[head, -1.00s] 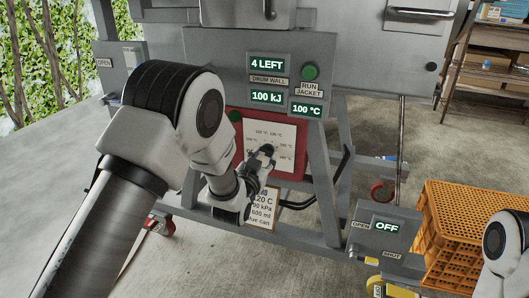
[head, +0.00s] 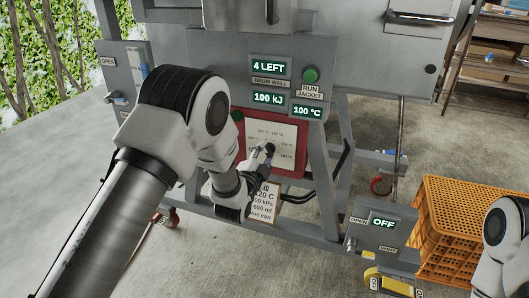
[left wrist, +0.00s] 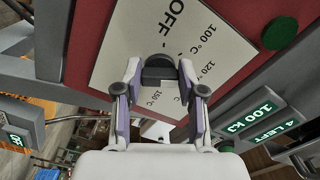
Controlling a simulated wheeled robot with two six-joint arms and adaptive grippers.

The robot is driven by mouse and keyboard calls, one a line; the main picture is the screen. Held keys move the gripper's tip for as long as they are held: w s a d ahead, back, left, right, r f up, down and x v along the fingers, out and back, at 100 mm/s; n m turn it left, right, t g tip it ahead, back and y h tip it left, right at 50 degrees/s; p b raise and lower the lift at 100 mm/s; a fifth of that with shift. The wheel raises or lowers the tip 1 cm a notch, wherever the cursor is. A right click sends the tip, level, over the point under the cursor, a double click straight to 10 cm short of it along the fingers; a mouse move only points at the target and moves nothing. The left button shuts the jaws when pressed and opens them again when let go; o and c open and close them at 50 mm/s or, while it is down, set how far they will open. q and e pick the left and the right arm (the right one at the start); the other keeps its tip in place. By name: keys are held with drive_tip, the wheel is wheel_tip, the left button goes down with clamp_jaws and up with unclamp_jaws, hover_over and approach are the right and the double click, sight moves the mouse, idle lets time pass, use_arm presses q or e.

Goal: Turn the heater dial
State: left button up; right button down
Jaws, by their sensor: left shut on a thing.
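The heater dial (left wrist: 158,73) is a dark knob on a white plate (left wrist: 205,28) printed with OFF and several temperatures. The plate sits in a red panel (head: 300,172) low on the grey machine. In the left wrist view my left gripper (left wrist: 158,78) has a finger on each side of the dial and is shut on it. In the head view the left gripper (head: 267,153) reaches the plate from the lower left and partly hides the dial and some markings. My right arm shows at the right edge, but its gripper is out of view.
Above the plate, displays (head: 268,98) read 4 LEFT, 100 kJ and 100 °C, beside a green button (head: 310,75). A grey box (head: 378,245) with an OFF display stands lower right, near an orange crate (head: 455,215). A hanging card (head: 262,203) is below the plate.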

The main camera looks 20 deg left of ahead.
use_arm(q)
drive_tip(key=shift+m, duration=0.5)
drive_tip(key=o, duration=1.1)
drive_tip(key=shift+o, duration=0.2)
drive_tip(key=s, duration=1.2)
drive_tip(key=shift+a, duration=0.2)
